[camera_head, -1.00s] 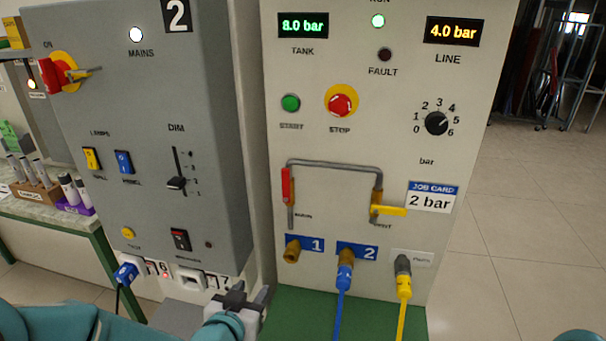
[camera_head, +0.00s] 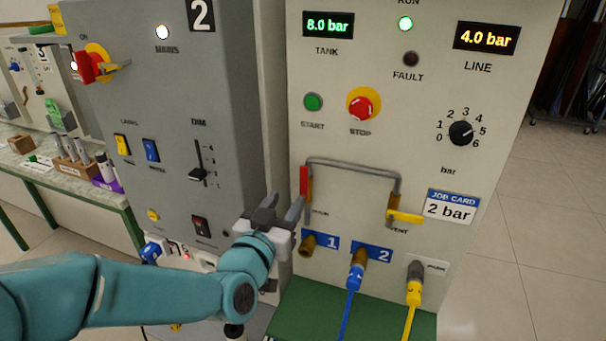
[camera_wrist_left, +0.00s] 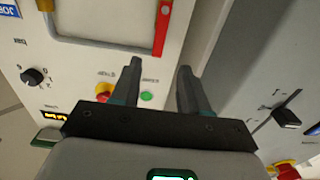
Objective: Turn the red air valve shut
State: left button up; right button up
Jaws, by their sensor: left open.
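The red air valve handle (camera_head: 304,183) is on the pale panel at the left end of a grey pipe (camera_head: 352,163), and it stands upright, in line with the pipe's left leg. It also shows at the top of the left wrist view (camera_wrist_left: 161,28). My left gripper (camera_head: 283,206) is open and empty, just left of and slightly below the red handle, apart from it as far as I can tell. In the left wrist view its two fingers (camera_wrist_left: 157,80) have nothing between them. My right gripper is not in view.
A yellow vent lever (camera_head: 405,217) sits at the pipe's right end. Below are a blue hose plug (camera_head: 357,276) and a yellow hose plug (camera_head: 414,292). A red stop button (camera_head: 360,108) and a dial (camera_head: 461,133) are above. A grey switch cabinet (camera_head: 165,100) stands close at left.

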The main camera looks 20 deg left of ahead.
aim_at(303, 177)
pick_arm(q)
jog(key=w, duration=0.2)
jog(key=w+p, duration=0.1)
jog(key=w, duration=0.2)
jog(key=w+p, duration=0.1)
jog(key=w, duration=0.2)
jog(key=shift+w+d, duration=0.25)
jog(key=shift+w+p, duration=0.25)
jog(key=shift+p, duration=0.05)
jog(key=shift+r, duration=0.15)
jog(key=shift+w, duration=0.2)
grip_shut()
